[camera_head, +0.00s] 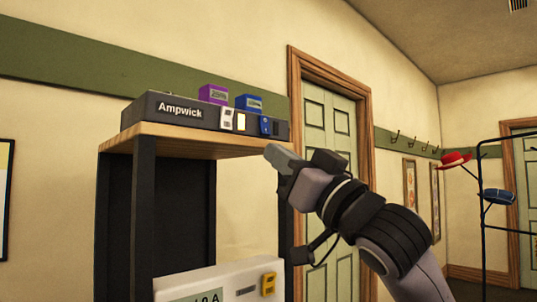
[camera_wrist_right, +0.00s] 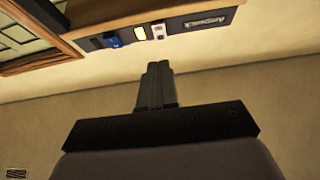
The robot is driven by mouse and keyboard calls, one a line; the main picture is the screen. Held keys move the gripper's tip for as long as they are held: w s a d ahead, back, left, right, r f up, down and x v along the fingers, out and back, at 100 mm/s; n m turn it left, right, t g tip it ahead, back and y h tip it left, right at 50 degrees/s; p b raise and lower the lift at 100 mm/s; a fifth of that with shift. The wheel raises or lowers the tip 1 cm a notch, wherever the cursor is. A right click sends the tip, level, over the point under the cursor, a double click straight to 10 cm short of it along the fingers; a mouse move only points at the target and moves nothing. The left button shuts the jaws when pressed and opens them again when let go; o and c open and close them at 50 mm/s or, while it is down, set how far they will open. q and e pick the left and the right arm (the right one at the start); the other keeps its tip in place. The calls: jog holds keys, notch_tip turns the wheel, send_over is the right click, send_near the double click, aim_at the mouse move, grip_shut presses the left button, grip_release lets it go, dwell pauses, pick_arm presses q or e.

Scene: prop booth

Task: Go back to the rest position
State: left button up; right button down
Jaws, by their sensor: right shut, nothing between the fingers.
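My right gripper (camera_head: 278,156) is raised just in front of the right end of the wooden shelf (camera_head: 190,139), close below its edge. Its fingers are shut with nothing between them; the right wrist view shows them together (camera_wrist_right: 156,85). A dark box labelled Ampwick (camera_head: 175,112) lies on the shelf. Its front has a white switch plate (camera_head: 227,118), a lit yellow rectangle (camera_head: 241,122) and a blue part (camera_head: 265,125). The fingers appear apart from the box, with a gap showing in the right wrist view. My left gripper is not in view.
A purple block (camera_head: 213,94) and a blue block (camera_head: 248,102) sit on the box. A white device (camera_head: 220,280) stands lower in the shelf unit. A green door (camera_head: 330,115) is behind my arm. A dark rack (camera_head: 482,200) with hats stands at right.

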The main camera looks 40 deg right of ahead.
jog(key=shift+f, duration=0.15)
dwell(0.5)
jog(key=w+a+f+g+h, duration=0.1)
jog(key=w+f+g, duration=0.15)
jog(key=f, duration=0.75)
jog(key=w+a+f+g, duration=0.2)
jog(key=f+g, duration=0.1)
jog(key=f, duration=0.8)
jog(key=w+a+f+g+h, duration=0.1)
jog(key=w+f+g, duration=0.15)
jog(key=f, duration=0.75)
jog(key=s+a+f+g, duration=0.1)
jog(key=s+f+g, duration=0.3)
jog(key=f, duration=0.6)
jog(key=s+a+f+g, duration=0.1)
jog(key=s+f+g, duration=0.2)
jog(key=s+f, duration=0.55)
jog(key=s+a+f+n+g, duration=0.15)
jog(key=s+f+g, duration=0.45)
jog(key=s+f, duration=0.7)
jog(key=w+a+f+t+y+p, duration=0.1)
jog(key=w+a+f+t+y, duration=0.1)
jog(key=w+f+t, duration=0.4)
notch_tip(320, 180, down, 2)
jog(key=shift+a+f+t+p, duration=0.1)
jog(key=shift+a+t+p, duration=0.2)
jog(key=shift+a+t, duration=0.4)
